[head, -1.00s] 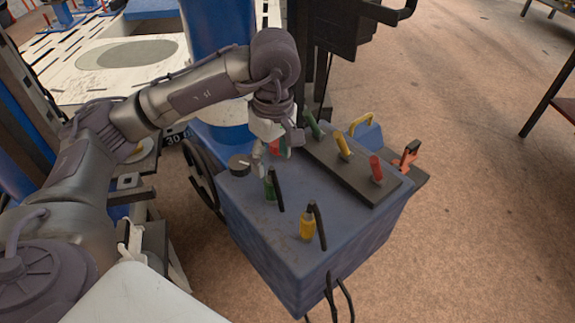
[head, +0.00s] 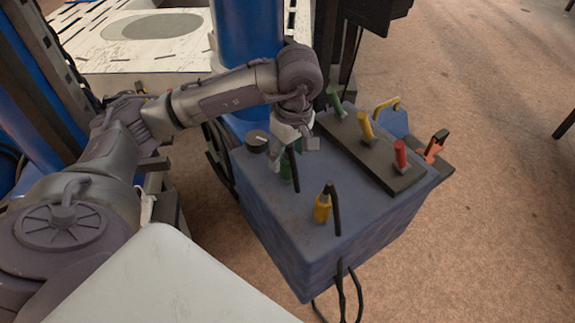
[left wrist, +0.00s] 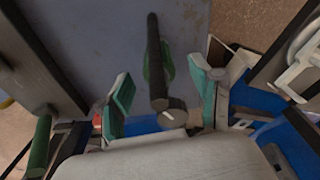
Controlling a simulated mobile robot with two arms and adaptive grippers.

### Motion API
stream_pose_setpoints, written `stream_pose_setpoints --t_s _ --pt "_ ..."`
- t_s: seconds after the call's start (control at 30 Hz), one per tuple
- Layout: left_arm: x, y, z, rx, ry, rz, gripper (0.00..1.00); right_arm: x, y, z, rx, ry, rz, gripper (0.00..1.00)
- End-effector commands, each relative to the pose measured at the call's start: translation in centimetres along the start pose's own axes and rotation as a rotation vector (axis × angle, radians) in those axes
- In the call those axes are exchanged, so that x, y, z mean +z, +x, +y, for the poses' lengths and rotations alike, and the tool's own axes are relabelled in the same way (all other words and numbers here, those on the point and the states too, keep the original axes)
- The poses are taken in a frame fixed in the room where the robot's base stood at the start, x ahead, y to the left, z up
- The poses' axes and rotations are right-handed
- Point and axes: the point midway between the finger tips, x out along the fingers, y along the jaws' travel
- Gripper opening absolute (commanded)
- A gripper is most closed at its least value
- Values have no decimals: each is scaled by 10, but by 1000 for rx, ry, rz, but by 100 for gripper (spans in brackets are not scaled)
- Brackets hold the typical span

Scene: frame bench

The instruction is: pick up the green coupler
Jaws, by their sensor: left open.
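A green coupler (head: 286,170) with a black hose stands on top of the blue box (head: 262,205), partly hidden behind the hose and my gripper in the head view. My left gripper (head: 293,150) is close above it, open and empty. In the left wrist view the teal fingers of the left gripper (left wrist: 162,95) are spread wide, with the black hose and part of the green coupler (left wrist: 168,66) lying in line with the gap between them, a little beyond the tips. Touching cannot be told. My right gripper is not in view.
A yellow coupler (head: 322,209) with a black hose stands nearer the front of the box. A dark rack (head: 372,158) holds green (head: 336,103), yellow (head: 366,126) and red (head: 401,154) pieces. A black round knob (head: 256,142) is left of the gripper.

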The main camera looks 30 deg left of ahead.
Motion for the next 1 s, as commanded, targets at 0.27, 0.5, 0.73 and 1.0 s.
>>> stream_pose_setpoints --t_s 0.27,0.5,0.73,1.0 --pt "0 39 0 -2 -1 -1 65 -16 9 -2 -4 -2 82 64" --pt "0 39 1 0 0 0 58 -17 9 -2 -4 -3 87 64" --pt "0 38 1 0 0 -1 20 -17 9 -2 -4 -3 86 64" --pt "0 38 1 1 0 -1 0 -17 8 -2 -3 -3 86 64"
